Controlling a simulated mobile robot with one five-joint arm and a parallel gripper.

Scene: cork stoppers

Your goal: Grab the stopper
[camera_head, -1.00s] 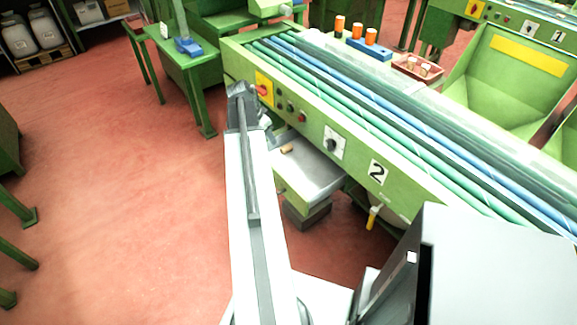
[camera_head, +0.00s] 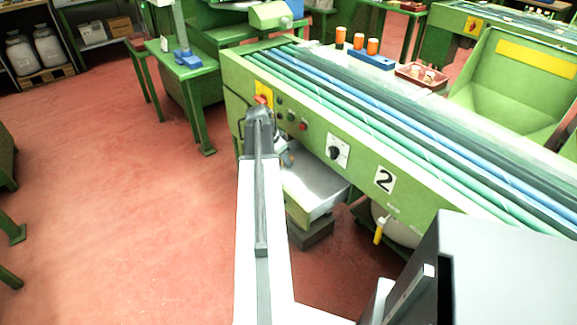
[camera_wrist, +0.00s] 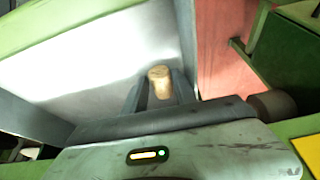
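The stopper (camera_wrist: 160,82) is a short tan cork. In the wrist view it is over the pale metal tray (camera_wrist: 100,60), close to the tray's right edge. My gripper (camera_wrist: 162,92) has its two dark fingers apart, one on each side of the stopper. I cannot tell whether either finger touches it. In the head view my gripper (camera_head: 284,154) is low over the left part of the tray (camera_head: 316,188), beside the green machine. The stopper is not visible there, where my arm and gripper cover that area.
The green machine (camera_head: 350,170) with knobs and a number 2 panel overhangs the tray. A green table (camera_head: 185,62) stands at the back left. Orange spools (camera_head: 357,41) and a red box (camera_head: 421,76) are on the far side. The red floor at left is clear.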

